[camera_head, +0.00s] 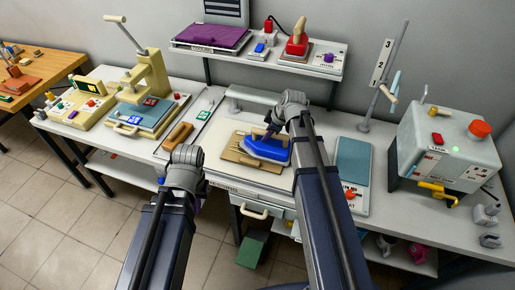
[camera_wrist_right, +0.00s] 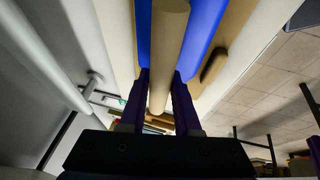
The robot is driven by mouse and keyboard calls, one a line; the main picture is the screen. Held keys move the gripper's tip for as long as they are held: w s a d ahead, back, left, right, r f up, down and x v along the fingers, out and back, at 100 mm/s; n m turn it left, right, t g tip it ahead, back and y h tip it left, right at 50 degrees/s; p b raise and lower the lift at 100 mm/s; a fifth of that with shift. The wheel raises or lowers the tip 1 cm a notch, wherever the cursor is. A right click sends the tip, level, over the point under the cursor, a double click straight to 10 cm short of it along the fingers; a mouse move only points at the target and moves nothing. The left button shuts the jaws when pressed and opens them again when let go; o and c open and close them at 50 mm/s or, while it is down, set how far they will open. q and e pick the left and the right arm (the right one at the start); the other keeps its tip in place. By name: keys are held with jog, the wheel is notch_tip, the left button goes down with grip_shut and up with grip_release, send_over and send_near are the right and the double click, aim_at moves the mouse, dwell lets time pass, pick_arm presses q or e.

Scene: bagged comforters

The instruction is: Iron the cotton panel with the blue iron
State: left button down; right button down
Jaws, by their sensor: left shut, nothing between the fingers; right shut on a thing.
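The blue iron (camera_head: 266,148) has a tan handle and stands on a tan cotton panel (camera_head: 232,153) on the pale ironing board (camera_head: 215,160). My right gripper (camera_head: 270,134) is at the iron. In the right wrist view, its dark purple fingers (camera_wrist_right: 160,95) are shut on the tan handle (camera_wrist_right: 168,45), with the iron's blue body (camera_wrist_right: 207,22) behind it. My left gripper (camera_head: 197,203) is shut and empty near the front edge of the bench, left of the iron, mostly hidden by its own arm. Part of the panel is hidden under the iron.
A brown wooden piece (camera_head: 178,136) lies left of the panel. A cream press (camera_head: 148,80) stands at the left, and a grey machine (camera_head: 450,145) with a red knob at the right. A blue-grey plate (camera_head: 353,160) lies right of the board. A shelf (camera_head: 255,62) runs behind.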

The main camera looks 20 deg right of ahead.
aim_at(284, 136)
jog(key=shift+w+a, duration=0.25)
jog(key=shift+a, duration=0.15)
jog(key=shift+s+d+f, duration=0.1)
jog(key=shift+s+d, duration=0.5)
jog(key=shift+d, duration=0.3)
jog(key=shift+s+d+r, duration=0.1)
jog(key=shift+s+d, duration=0.55)
jog(key=shift+d, duration=0.25)
jog(key=shift+s+d+f, duration=0.1)
jog(key=shift+s+d, duration=0.5)
jog(key=shift+d, duration=0.3)
jog(key=shift+w+a, duration=1.65)
jog(key=shift+a, duration=0.85)
jog(key=shift+w+a, duration=1.7)
jog(key=shift+a, duration=0.8)
jog(key=shift+w+a, duration=1.65)
jog(key=shift+a, duration=0.85)
jog(key=shift+s+d, duration=0.1)
